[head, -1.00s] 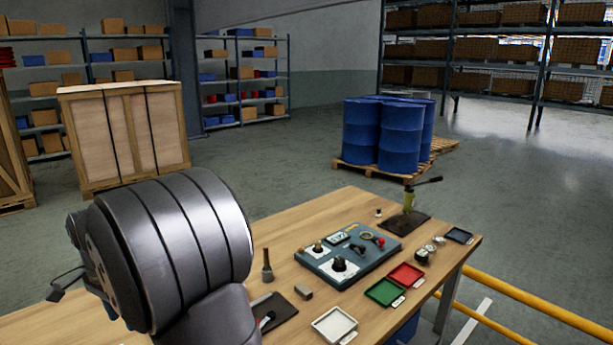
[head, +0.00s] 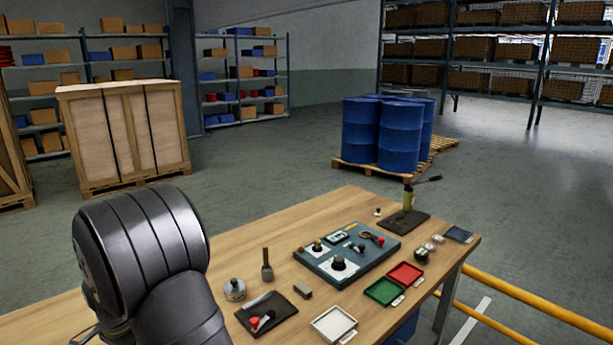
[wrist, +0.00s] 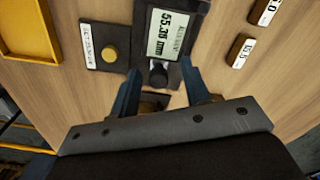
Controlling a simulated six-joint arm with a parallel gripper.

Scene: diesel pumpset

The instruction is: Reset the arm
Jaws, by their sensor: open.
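My gripper (wrist: 160,77) shows in the wrist view with its two blue fingers apart. Between and just beyond the fingertips is the dark knob (wrist: 158,74) of a grey device, whose display (wrist: 172,35) reads about 55.35 mm. I cannot tell whether the fingers touch the device. In the head view my arm fills the lower left and my gripper is out of sight.
The wooden table (head: 235,246) carries a teal board (head: 328,270) with fittings, a green tray (head: 384,291), a red tray (head: 405,273), a white tray (head: 333,323) and a dark tray (head: 281,322).

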